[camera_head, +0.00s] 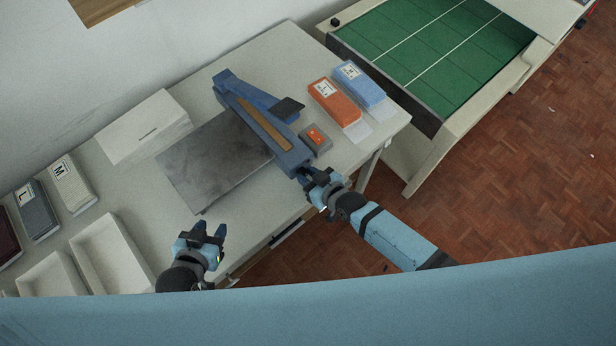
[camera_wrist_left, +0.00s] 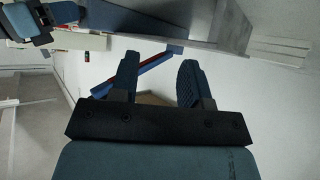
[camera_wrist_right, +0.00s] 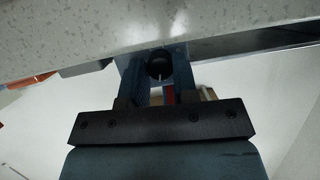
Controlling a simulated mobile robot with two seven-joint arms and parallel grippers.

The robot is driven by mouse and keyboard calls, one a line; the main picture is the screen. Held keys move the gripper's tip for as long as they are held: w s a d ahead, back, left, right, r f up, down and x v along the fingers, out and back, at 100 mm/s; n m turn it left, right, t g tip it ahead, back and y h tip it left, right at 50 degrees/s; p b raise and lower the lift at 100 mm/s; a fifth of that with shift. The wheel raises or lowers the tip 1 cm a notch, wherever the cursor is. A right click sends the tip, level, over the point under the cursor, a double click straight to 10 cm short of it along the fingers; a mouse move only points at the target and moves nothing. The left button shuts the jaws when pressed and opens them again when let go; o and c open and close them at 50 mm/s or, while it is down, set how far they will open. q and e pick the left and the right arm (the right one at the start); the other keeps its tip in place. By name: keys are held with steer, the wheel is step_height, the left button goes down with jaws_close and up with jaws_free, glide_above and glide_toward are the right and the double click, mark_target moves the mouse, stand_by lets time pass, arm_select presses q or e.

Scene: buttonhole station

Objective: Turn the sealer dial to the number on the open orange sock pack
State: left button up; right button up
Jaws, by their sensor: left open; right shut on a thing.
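The blue sealer (camera_head: 262,124) lies across the table with its arm and a tan strip on top. Its dark dial (camera_wrist_right: 158,66) shows in the right wrist view between the fingers of my right gripper (camera_wrist_right: 158,70), with a pale mark pointing down. My right gripper (camera_head: 317,178) is shut on the dial at the sealer's near end. The orange sock pack (camera_head: 333,104) lies at the right of the table with a white label too small to read. My left gripper (camera_head: 208,232) is open and empty near the table's front edge; its fingers also show in the left wrist view (camera_wrist_left: 160,80).
A grey metal plate (camera_head: 205,165) lies beside the sealer. A blue pack (camera_head: 362,84) is next to the orange one, and a small grey box with an orange top (camera_head: 316,138) sits nearer. White trays (camera_head: 112,250) and packs marked L (camera_head: 36,210) and M (camera_head: 70,184) are at left.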

arm_select(q)
steer(key=f+b, duration=0.3)
steer(key=shift+d+f, duration=0.15)
steer(key=shift+d, duration=0.15)
arm_select(e)
steer(key=shift+w+d+f+m+g+y, duration=0.1)
steer(key=shift+f+m+g+y, duration=0.1)
steer(key=shift+m+g+y, duration=0.5)
arm_select(q)
steer(key=shift+w+d+f+b, duration=0.2)
steer(key=shift+d+f+b, duration=0.15)
steer(key=shift+b, duration=0.3)
arm_select(e)
steer(key=shift+m, duration=0.7)
arm_select(q)
steer(key=shift+f, duration=0.1)
arm_select(e)
steer(key=shift+r, duration=0.1)
steer(key=shift+r+y, duration=0.1)
steer(key=shift+y, duration=0.2)
arm_select(q)
steer(key=shift+a+f, duration=0.15)
steer(key=shift+f, duration=0.15)
arm_select(e)
steer(key=o, duration=0.9)
steer(key=shift+o, duration=0.2)
